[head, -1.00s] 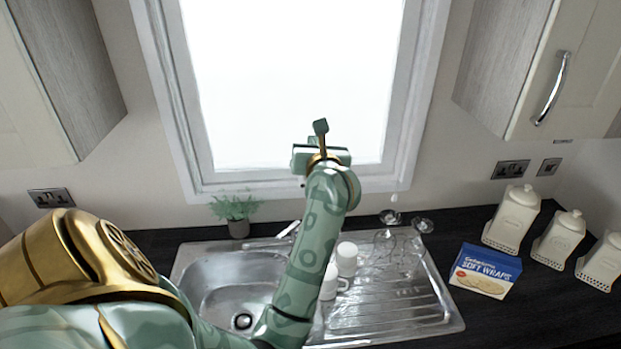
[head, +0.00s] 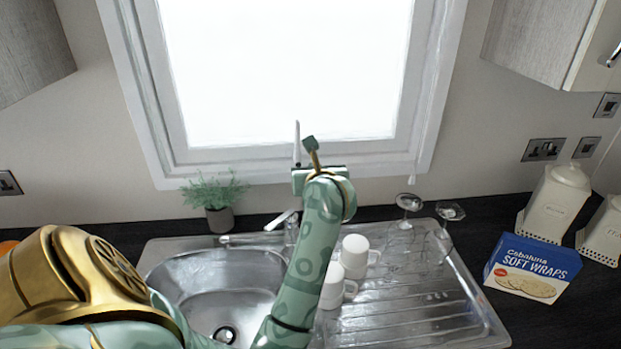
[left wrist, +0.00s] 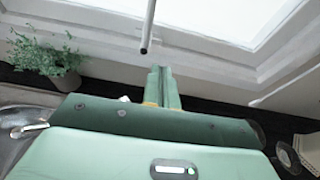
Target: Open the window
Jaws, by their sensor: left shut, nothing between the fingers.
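The window (head: 290,65) is a bright pane in a white frame (head: 370,155) above the sink. A thin pale rod-like handle (head: 297,145) stands upright at the bottom of the pane. It also shows in the left wrist view as a grey rod (left wrist: 149,28) with a dark lower end. My left gripper (head: 311,145) is shut and empty, just right of the handle in the head view. In the left wrist view its closed fingers (left wrist: 162,82) point towards the window, a little below and right of the rod's end, with a visible gap. My right gripper is not in view.
A potted plant (head: 216,195), a tap (head: 283,222), the sink (head: 215,285), two white mugs (head: 355,250) and upturned glasses (head: 409,203) stand below the arm. A soft wraps box (head: 530,268) and white canisters (head: 558,200) are at right. Wall cupboards flank the window.

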